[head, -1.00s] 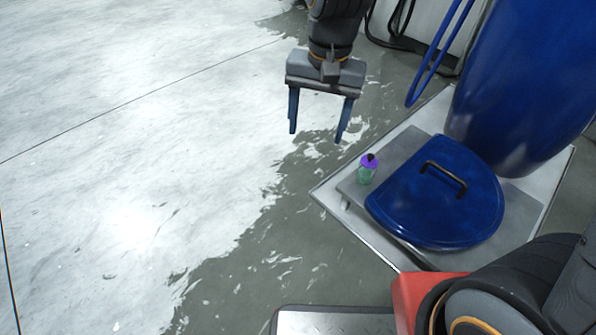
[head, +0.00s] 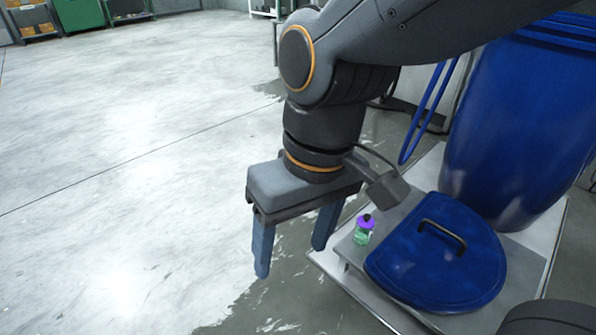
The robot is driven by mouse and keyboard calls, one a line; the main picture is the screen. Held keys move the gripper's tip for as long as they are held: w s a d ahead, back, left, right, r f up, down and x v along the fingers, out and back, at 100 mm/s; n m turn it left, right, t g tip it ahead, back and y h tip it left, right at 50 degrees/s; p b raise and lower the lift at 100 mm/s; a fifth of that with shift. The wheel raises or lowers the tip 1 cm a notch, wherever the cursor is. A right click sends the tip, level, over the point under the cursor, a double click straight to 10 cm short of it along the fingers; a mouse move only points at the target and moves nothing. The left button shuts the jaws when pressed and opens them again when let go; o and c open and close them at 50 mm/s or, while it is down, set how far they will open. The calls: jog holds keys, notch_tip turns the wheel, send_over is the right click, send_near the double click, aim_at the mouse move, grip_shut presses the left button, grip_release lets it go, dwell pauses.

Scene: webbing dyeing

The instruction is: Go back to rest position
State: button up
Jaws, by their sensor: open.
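My gripper (head: 292,262) hangs in the middle of the head view with its two blue-grey fingers spread apart and pointing down. It is open, with nothing between the fingers. My arm reaches down to it from the upper right. The gripper appears above the floor, to the left of a small green bottle with a purple cap (head: 364,228), and does not hold it.
A blue half-round lid with a black handle (head: 437,262) lies on a low metal platform (head: 541,258). A tall blue barrel (head: 520,120) stands behind it. Open pale floor (head: 110,190) spreads left. Shelving and a green cabinet (head: 80,14) stand far back.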

jog(key=shift+r, duration=0.3)
dwell(0.9)
jog(key=d+r+m+p, duration=0.2)
jog(key=d+r+p, duration=0.5)
jog(key=p, duration=0.6)
jog(key=d+r+m+h+p, duration=0.1)
jog(key=d+r+m+p, duration=0.1)
jog(key=d+r+p, duration=0.5)
jog(key=d+r+m+p, duration=0.2)
jog(key=d+r+p, duration=0.4)
jog(key=r+p, duration=0.9)
jog(key=shift+d+m+h+p, duration=0.4)
jog(key=shift+p, duration=1.4)
